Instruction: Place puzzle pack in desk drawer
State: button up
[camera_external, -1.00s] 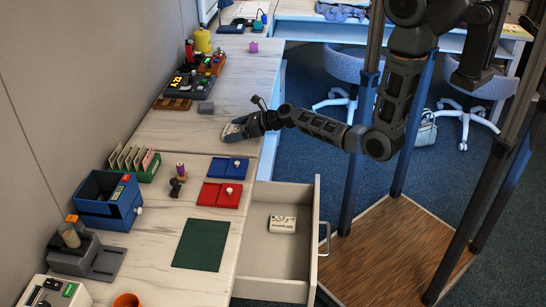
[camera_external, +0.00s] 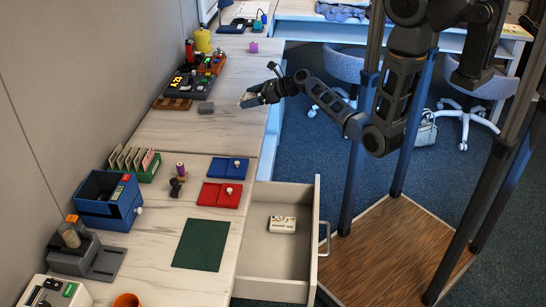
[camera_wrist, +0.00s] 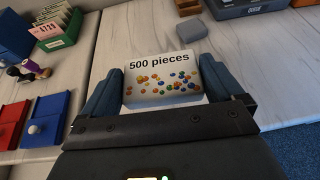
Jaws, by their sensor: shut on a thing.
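My gripper (camera_external: 257,97) is shut on the puzzle pack (camera_external: 247,101) and holds it above the far part of the desk, near its right edge. In the wrist view the puzzle pack (camera_wrist: 161,79) is a white box marked "500 pieces" with coloured dots, between the two blue fingers of my gripper (camera_wrist: 160,85). The desk drawer (camera_external: 273,265) is pulled open at the near right of the desk. A small white box with dark print (camera_external: 282,225) lies inside it, toward the far end.
On the desk stand a blue tray (camera_external: 229,168), a red tray (camera_external: 219,194), a green mat (camera_external: 201,245) and a grey block (camera_external: 206,107). A blue box (camera_external: 107,199) and card rack (camera_external: 135,161) line the wall side. The drawer's near part is free.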

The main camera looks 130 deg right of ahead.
jog(key=shift+s+d+r, duration=0.15)
jog(key=shift+s+r, duration=0.25)
jog(key=shift+s, duration=0.25)
jog(key=shift+s+d+r, duration=0.15)
jog(key=shift+s+r, duration=0.25)
jog(key=shift+s, duration=0.2)
jog(key=shift+r, duration=0.4)
notch_tip(320, 180, up, 4)
jog(key=shift+r, duration=0.1)
jog(key=w+a+n+t+y, duration=0.2)
jog(key=w+a+n+y, duration=0.3)
jog(key=w, duration=0.7)
jog(key=n+g+y+p, duration=0.1)
jog(key=n+g+y, duration=0.1)
jog(key=n+y, duration=1.25)
send_over(267, 269)
jog(key=shift+m, duration=0.45)
notch_tip(267, 269, down, 28)
jog(key=shift+f+b, duration=0.25)
jog(key=shift+b, duration=0.7)
jog(key=shift+a+f+b, duration=0.1)
jog(key=shift+f+b, duration=0.45)
jog(key=shift+f, duration=1.35)
